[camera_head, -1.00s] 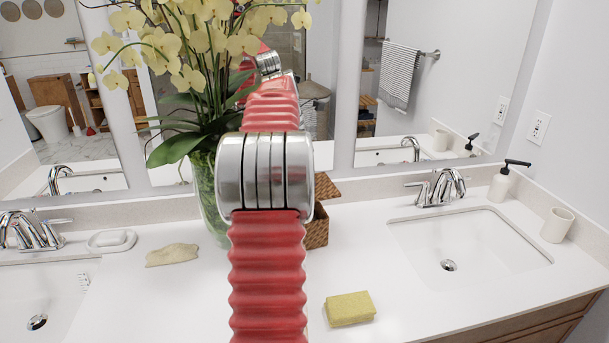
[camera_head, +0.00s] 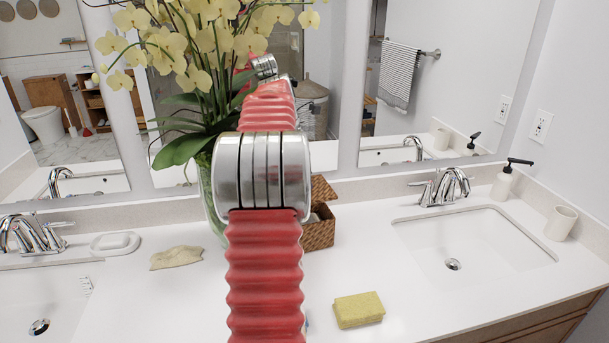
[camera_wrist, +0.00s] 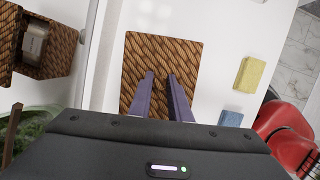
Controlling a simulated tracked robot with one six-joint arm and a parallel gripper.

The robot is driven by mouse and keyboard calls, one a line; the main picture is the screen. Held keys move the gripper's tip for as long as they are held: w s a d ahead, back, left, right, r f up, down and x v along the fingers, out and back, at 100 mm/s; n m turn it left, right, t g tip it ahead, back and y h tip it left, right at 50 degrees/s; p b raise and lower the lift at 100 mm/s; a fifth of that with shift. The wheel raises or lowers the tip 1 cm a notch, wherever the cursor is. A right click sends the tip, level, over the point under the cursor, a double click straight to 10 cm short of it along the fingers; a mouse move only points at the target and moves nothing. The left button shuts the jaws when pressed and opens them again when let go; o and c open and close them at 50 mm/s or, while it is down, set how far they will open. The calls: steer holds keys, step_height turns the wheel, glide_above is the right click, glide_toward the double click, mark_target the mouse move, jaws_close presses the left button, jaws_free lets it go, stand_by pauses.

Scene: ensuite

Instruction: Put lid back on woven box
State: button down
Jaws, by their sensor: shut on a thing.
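The square, brown woven lid (camera_wrist: 158,52) lies in front of my gripper (camera_wrist: 160,77) in the wrist view. In the head view the box (camera_head: 319,236) stands on the counter right of my arm, open at the top and partly hidden. A brown woven panel (camera_head: 322,189) shows above it; I cannot tell whether it is lid or reflection. My gripper is hidden behind my arm there.
A yellow sponge (camera_head: 359,309) lies on the white counter at the front. A glass vase (camera_head: 211,194) with orchids stands left of the box, close to the mirror. A beige cloth (camera_head: 176,257) lies further left. A sink (camera_head: 475,237) is at the right.

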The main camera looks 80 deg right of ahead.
steer(key=shift+f, duration=2.6)
steer(key=shift+f, duration=0.6)
stand_by(1.1)
steer(key=c, duration=1.6)
jaws_free()
steer(key=shift+o, duration=0.8)
steer(key=shift+s, duration=0.1)
steer(key=o, duration=0.4)
steer(key=shift+c, duration=0.2)
steer(key=shift+r, duration=3.5)
